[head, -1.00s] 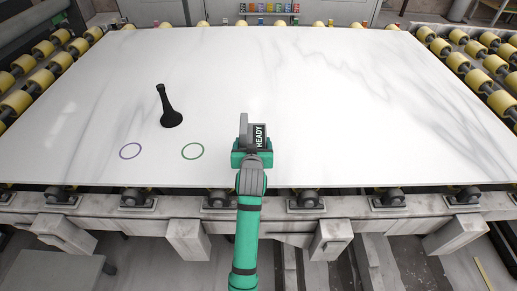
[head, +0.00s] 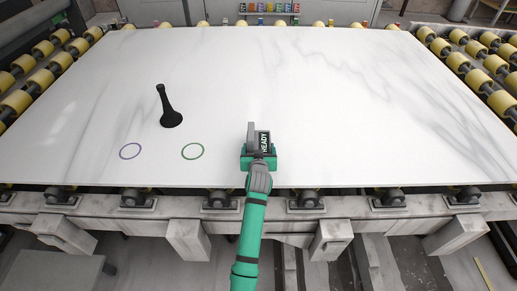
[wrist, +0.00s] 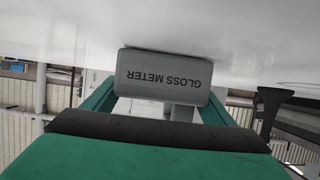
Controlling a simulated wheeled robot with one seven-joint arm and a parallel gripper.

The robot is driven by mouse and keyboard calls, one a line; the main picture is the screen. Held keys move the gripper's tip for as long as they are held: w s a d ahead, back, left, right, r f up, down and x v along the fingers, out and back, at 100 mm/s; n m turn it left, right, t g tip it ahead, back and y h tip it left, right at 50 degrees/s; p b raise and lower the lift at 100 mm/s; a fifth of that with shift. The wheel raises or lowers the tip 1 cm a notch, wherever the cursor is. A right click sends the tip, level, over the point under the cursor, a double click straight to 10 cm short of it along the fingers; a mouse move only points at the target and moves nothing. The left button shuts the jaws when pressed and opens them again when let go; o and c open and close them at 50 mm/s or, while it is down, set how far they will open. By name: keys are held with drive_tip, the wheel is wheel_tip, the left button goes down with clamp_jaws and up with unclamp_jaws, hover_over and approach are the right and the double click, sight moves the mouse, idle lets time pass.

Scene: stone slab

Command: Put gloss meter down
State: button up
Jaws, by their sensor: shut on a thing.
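The gloss meter (head: 263,143) is a grey box with a dark display reading "READY". It is over the front middle of the white slab (head: 330,90). My gripper (head: 258,162) is green and shut on it from the near side. In the wrist view the meter's grey end (wrist: 165,77) with the words "GLOSS METER" sits between the two green fingers (wrist: 160,100). Whether its underside touches the slab cannot be told.
A black flared-base tool (head: 169,108) stands on the slab at left; part of it also shows in the wrist view (wrist: 270,105). A green ring (head: 193,151) and a purple ring (head: 130,151) are marked near the front left. The slab's middle and right are clear.

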drive_tip(key=o, duration=1.4)
drive_tip(key=shift+f, duration=0.1)
drive_tip(key=shift+o, duration=0.2)
drive_tip(key=shift+w, duration=0.1)
